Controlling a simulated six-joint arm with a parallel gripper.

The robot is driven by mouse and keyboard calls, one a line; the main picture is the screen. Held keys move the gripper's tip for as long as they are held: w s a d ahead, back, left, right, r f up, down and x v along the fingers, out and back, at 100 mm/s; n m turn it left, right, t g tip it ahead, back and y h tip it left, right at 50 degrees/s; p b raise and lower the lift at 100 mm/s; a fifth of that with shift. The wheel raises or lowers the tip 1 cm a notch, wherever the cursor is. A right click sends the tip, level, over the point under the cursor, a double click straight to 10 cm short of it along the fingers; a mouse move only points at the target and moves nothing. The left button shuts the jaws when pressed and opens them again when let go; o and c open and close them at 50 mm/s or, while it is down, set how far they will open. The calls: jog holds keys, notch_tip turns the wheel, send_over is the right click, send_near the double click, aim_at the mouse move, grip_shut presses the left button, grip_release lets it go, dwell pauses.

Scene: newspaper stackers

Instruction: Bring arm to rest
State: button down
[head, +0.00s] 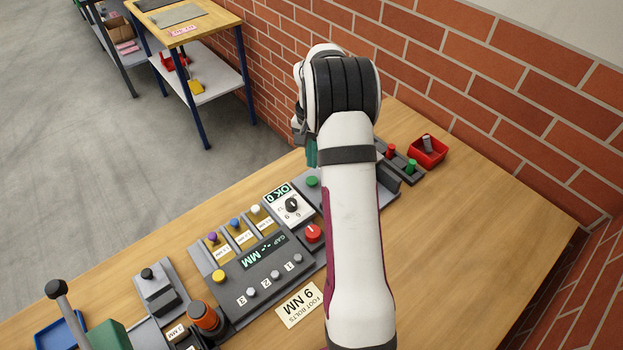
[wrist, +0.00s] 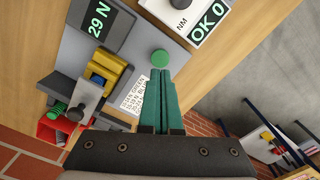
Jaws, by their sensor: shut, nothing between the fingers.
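My gripper (wrist: 160,98) shows in the wrist view with its two green fingers together and nothing between them. Its tips are close to a green round button (wrist: 160,58) on a grey panel; I cannot tell whether they touch it. In the head view my white arm reaches over the bench (head: 470,232) toward the brick wall, and the gripper is mostly hidden behind the wrist, with a bit of green finger (head: 311,152) showing. The green button also shows in the head view (head: 312,181), just below the gripper.
A control panel (head: 262,283) with knobs and buttons lies left of my arm. A red bin (head: 428,151) stands near the brick wall (head: 500,95).

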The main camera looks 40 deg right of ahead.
dwell(0.4)
jog(key=s+a+r+n, duration=0.1)
jog(key=s+a+r, duration=0.2)
jog(key=a+r, duration=0.3)
jog(key=s+a+r+n, duration=0.1)
jog(key=s+a+r, duration=0.3)
jog(key=a, duration=0.5)
jog(key=s+a+r+n+y, duration=0.1)
jog(key=s+a+n, duration=0.1)
jog(key=s+a, duration=0.5)
jog(key=s+a+r+n, duration=0.1)
jog(key=s+a+n, duration=0.1)
jog(key=s+a, duration=0.5)
jog(key=s, duration=0.6)
jog(key=shift+a+y, duration=0.25)
jog(key=shift+y, duration=0.15)
jog(key=shift+r, duration=0.1)
